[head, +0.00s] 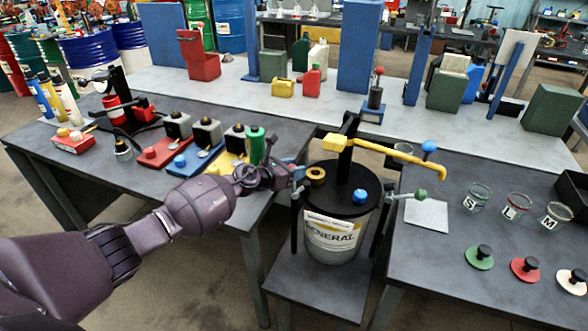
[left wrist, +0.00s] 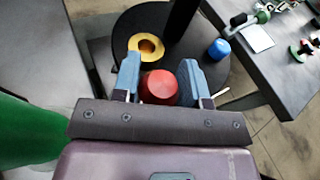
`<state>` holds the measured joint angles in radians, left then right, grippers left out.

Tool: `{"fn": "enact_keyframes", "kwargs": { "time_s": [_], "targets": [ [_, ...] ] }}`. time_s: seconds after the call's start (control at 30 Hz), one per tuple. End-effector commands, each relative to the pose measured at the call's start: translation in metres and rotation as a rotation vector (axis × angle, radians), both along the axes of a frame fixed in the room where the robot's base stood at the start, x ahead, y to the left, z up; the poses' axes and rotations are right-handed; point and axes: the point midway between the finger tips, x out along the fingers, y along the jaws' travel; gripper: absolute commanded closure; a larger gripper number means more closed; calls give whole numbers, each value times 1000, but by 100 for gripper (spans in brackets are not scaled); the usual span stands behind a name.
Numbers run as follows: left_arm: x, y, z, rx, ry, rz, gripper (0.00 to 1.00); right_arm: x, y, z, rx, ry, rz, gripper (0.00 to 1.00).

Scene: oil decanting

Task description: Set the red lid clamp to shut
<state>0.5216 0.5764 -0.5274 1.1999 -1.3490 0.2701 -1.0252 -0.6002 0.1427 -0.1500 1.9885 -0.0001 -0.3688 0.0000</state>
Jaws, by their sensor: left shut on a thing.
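The red lid clamp shows as a round red knob (left wrist: 160,88) in the left wrist view, at the near edge of the black drum lid (left wrist: 207,40). My left gripper (left wrist: 161,80) has its two blue-grey fingers on either side of this knob and is shut on it. In the head view my left gripper (head: 297,178) is at the left edge of the black lid (head: 335,201), and it largely hides the red clamp. The lid lies on the GENERAL drum (head: 332,236). My right gripper is not in view.
On the lid are a yellow ring (head: 316,175) and a blue knob (head: 360,197). A green-ended clamp handle (head: 420,194) sticks out at right. A yellow pump lever (head: 385,154) reaches over the lid. A green bottle (head: 256,146) stands close behind my left wrist.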

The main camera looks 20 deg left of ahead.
Motion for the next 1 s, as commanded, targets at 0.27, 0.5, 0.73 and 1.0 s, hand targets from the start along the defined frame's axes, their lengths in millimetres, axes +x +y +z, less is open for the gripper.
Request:
{"fn": "enact_keyframes", "kwargs": {
  "time_s": [0.27, 0.5, 0.73, 1.0],
  "targets": [
    [-4, -7, -7, -4, 14, -14, 100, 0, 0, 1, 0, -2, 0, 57],
    [-5, -7, -8, -4, 14, -14, 100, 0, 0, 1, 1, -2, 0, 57],
    [-4, -7, -8, -4, 13, -13, 51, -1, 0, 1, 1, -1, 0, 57],
    [-2, -3, -4, -1, 7, -7, 36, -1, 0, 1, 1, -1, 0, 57]
  ]
}}
